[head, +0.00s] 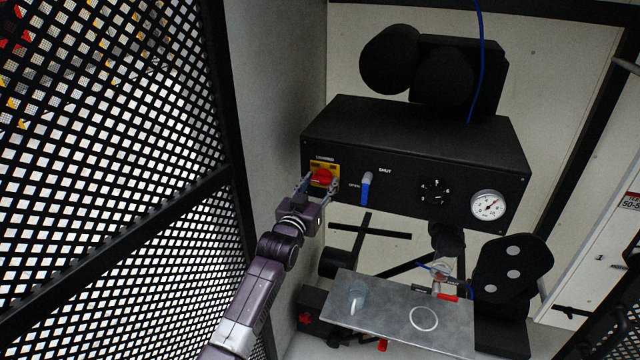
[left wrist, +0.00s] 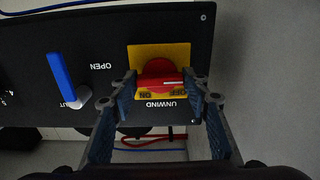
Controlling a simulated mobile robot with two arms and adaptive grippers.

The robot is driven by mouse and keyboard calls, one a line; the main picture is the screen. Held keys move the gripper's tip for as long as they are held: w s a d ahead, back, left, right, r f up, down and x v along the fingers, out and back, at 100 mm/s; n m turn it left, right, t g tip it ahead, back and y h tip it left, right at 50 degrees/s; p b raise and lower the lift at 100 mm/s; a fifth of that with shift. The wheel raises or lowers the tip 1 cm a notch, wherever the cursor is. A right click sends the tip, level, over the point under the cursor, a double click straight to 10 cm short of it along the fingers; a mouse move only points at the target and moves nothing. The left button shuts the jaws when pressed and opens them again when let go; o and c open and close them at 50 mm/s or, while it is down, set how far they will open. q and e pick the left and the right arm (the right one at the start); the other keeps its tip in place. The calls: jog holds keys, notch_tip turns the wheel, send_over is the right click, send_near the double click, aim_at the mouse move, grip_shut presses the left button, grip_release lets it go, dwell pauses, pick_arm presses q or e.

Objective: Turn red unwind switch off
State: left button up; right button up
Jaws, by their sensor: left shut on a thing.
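The red unwind switch (head: 322,176) is a knob on a yellow plate (head: 317,164) at the left end of a black panel. In the left wrist view the red knob (left wrist: 160,72) appears upside down, with ON and OFF labels on the yellow plate (left wrist: 185,52). A white line on the knob lies roughly level in that view. My left gripper (head: 319,185) is shut on the red switch, one finger on each side; its fingers (left wrist: 167,88) also show in the left wrist view. The fingers hide part of the knob. My right gripper is not in view.
A blue-handled OPEN/SHUT lever (head: 366,188) is close to the right of the switch. A black dial (head: 434,191) and a round gauge (head: 488,205) sit further right. A grey wall (head: 272,90) stands close on the left. A metal shelf (head: 385,312) is below.

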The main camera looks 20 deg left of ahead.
pick_arm(q)
jog(key=o, duration=1.2)
jog(key=shift+c, duration=0.2)
jog(key=s, duration=1.2)
jog(key=shift+a, duration=0.2)
